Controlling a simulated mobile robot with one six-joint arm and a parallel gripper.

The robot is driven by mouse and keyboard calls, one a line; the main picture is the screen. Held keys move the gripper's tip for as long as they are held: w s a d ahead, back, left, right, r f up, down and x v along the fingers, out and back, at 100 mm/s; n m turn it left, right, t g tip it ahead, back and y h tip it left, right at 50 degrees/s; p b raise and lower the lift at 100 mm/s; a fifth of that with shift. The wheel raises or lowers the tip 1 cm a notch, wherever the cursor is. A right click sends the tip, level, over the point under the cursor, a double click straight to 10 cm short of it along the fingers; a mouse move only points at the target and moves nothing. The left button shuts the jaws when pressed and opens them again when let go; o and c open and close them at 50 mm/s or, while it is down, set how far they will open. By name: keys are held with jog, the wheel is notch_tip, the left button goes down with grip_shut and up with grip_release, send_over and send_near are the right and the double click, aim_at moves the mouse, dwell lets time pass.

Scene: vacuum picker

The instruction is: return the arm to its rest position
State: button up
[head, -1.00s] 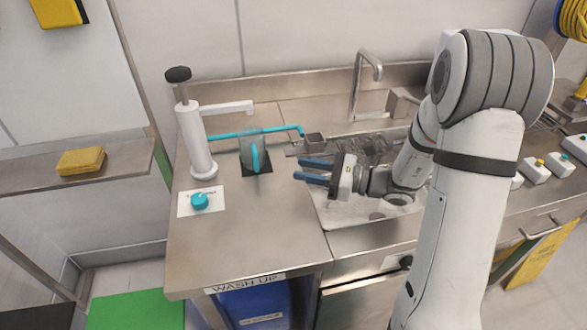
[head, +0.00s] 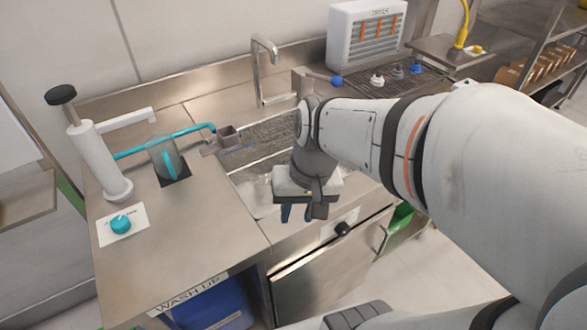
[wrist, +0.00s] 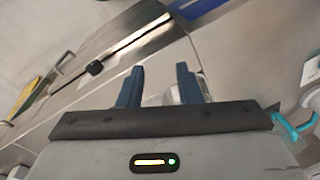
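My gripper (head: 299,213) hangs over the front edge of the counter by the sink, its blue fingers pointing down. In the wrist view the two blue fingers (wrist: 158,85) stand apart with nothing held between them. My white arm reaches across the right half of the head view and hides part of the counter behind it. The steel sink (head: 250,190) lies behind and to the left of my gripper.
A white pump (head: 99,160) with a black knob, a clear container (head: 165,160) and a teal dial (head: 121,224) stand on the left counter. A faucet (head: 262,70) rises behind the sink. A white heater-like unit (head: 365,35) is at the back. Floor shows at right.

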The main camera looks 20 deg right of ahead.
jog(key=shift+w+d+r+n+t+h, duration=0.15)
jog(key=shift+d+r+n+t+h, duration=0.7)
jog(key=shift+d, duration=0.2)
jog(key=p+v, duration=0.2)
jog(key=w+p+v, duration=0.1)
jog(key=p+v, duration=0.1)
jog(key=shift+s+r, duration=0.15)
